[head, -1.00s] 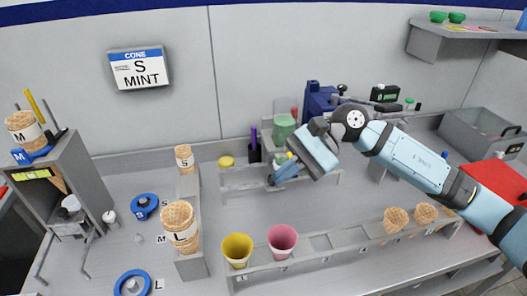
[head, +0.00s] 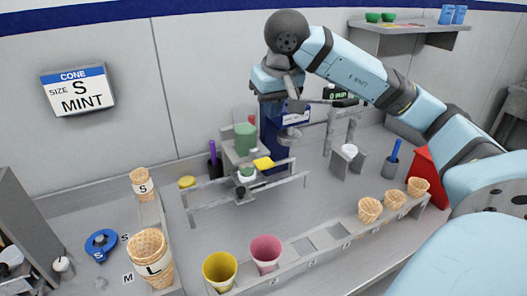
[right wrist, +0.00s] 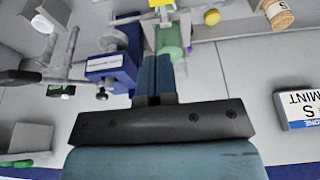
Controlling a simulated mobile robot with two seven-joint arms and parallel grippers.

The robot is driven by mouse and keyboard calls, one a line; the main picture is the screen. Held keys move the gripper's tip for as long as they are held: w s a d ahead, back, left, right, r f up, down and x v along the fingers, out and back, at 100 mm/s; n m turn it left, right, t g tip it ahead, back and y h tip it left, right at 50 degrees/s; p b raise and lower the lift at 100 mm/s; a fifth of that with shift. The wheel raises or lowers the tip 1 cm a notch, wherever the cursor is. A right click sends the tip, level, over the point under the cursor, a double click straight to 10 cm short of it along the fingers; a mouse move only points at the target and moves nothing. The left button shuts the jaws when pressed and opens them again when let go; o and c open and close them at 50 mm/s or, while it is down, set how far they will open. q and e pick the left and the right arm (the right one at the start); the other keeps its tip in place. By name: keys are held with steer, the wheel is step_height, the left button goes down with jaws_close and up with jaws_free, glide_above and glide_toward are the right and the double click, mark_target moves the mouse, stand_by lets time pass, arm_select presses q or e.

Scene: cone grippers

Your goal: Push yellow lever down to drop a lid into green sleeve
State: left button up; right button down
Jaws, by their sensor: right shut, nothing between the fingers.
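A green cylinder (head: 245,139), likely the green sleeve, stands upright on a grey stand at the back middle of the counter. It also shows in the right wrist view (right wrist: 172,47). The yellow lever (head: 263,163) is in front of it and to its right. The lever also shows at the top of the right wrist view (right wrist: 165,12). My right gripper (right wrist: 155,62) is shut and empty. In the head view it is raised above the back of the counter, its fingers hard to make out beside the blue machine (head: 290,122). My left gripper is not in view.
A grey rail (head: 210,204) runs around the lever. Yellow (head: 219,268) and pink (head: 266,252) cups and several cones sit in the front rack. A sign reading S MINT (head: 78,90) hangs on the wall. The counter between rail and rack is clear.

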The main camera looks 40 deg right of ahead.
mark_target(264, 161)
steer(key=x, duration=0.9)
steer(key=s+x, duration=0.1)
steer(key=x, duration=0.4)
steer(key=shift+a+f, duration=0.1)
steer(key=shift+a, duration=0.1)
